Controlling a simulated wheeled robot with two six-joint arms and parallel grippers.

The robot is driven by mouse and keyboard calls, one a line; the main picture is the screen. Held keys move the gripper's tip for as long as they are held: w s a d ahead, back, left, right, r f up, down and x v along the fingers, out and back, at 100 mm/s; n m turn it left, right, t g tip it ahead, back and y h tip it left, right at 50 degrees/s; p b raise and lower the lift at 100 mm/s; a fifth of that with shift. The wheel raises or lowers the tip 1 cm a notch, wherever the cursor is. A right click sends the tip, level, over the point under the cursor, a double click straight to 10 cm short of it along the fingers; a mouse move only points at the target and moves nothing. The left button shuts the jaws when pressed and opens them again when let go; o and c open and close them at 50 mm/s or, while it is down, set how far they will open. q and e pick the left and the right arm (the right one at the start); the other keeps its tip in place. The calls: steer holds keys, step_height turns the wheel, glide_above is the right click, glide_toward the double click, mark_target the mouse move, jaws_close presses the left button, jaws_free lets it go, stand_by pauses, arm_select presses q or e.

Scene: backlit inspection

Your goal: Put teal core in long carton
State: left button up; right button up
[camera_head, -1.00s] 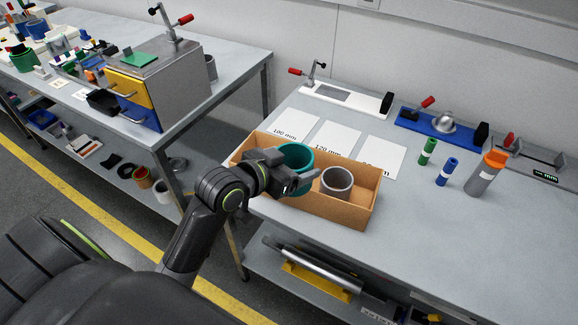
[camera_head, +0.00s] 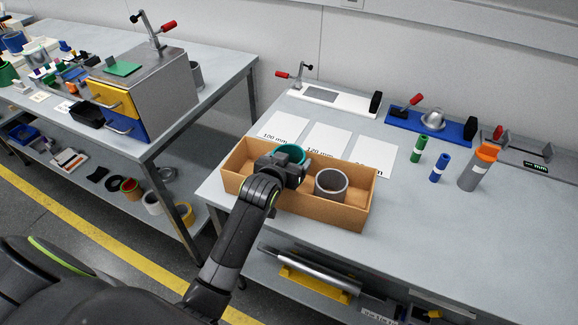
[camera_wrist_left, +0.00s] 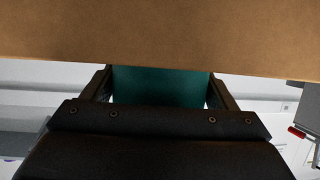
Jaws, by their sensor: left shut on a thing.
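The long carton (camera_head: 330,213) is an open brown box near the table's front left edge. A grey core (camera_head: 331,182) stands upright in its right part. The teal core (camera_head: 291,152) is at the carton's left half, mostly hidden behind my left gripper (camera_head: 287,165). That gripper is shut on the teal core, which also shows between the fingers in the left wrist view (camera_wrist_left: 160,86). The carton's brown wall (camera_wrist_left: 160,30) fills the top of that view. I cannot tell whether the core touches the carton floor. My right gripper is not in view.
White size cards (camera_head: 327,140) lie behind the carton. A green tube (camera_head: 419,149), a blue tube (camera_head: 440,168) and a grey tube with an orange cap (camera_head: 479,168) stand to the right. Clamp fixtures (camera_head: 430,124) line the back. The table's front right is clear.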

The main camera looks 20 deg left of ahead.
arm_select(q)
steer(key=shift+f, duration=1.05)
steer(key=shift+f, duration=0.1)
steer(key=shift+f, duration=0.15)
steer(key=shift+s+f, duration=0.15)
steer(key=shift+f, duration=0.25)
steer(key=o, duration=1)
steer(key=shift+f, duration=0.2)
steer(key=shift+s, duration=0.1)
steer(key=shift+r, duration=0.3)
steer(key=v, duration=0.6)
steer(key=r+v, duration=0.1)
steer(key=v, duration=0.5)
steer(key=shift+w+a, duration=0.1)
steer(key=shift+w, duration=0.1)
